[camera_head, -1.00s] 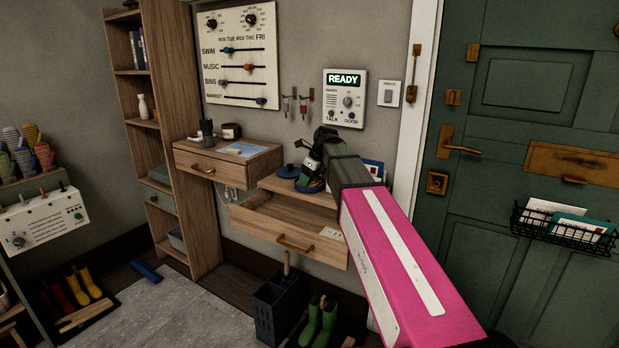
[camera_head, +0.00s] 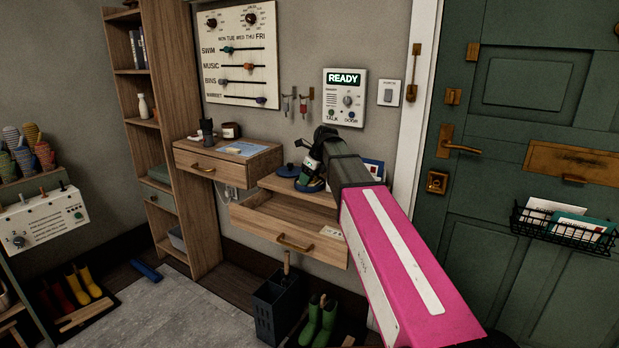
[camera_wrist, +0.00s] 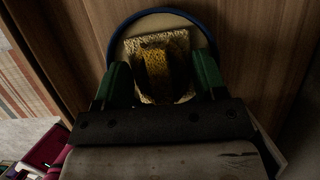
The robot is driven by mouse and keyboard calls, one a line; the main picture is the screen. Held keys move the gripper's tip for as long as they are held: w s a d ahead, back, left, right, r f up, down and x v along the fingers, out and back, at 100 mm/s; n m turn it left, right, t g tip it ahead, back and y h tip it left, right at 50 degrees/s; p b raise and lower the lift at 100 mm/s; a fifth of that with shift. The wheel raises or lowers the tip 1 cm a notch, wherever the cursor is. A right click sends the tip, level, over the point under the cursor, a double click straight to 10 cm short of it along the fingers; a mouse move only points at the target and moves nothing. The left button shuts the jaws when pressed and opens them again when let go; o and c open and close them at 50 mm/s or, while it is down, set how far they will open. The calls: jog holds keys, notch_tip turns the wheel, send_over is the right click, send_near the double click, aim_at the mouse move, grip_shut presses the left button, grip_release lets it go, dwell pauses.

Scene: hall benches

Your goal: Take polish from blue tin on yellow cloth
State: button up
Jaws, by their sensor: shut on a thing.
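My gripper (camera_head: 310,172) points down over the right-hand wooden shelf. In the wrist view its green fingers (camera_wrist: 160,78) are shut on a folded part of the yellow cloth (camera_wrist: 180,42). The cloth lies over the open blue tin, whose blue rim (camera_wrist: 152,11) and pale inside show around it. I cannot tell whether the cloth touches the polish. In the head view the tin (camera_head: 313,187) is mostly hidden by my gripper. A dark blue disc (camera_head: 287,171), perhaps its lid, lies just left of it on the shelf.
An open drawer (camera_head: 285,235) juts out below the shelf. A higher drawer unit (camera_head: 225,163) stands to the left with a brown jar on it. Cards (camera_head: 374,167) stand behind my arm. The green door (camera_head: 530,120) is at right; boots and a dark bin are below.

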jog(key=shift+r, duration=3.5)
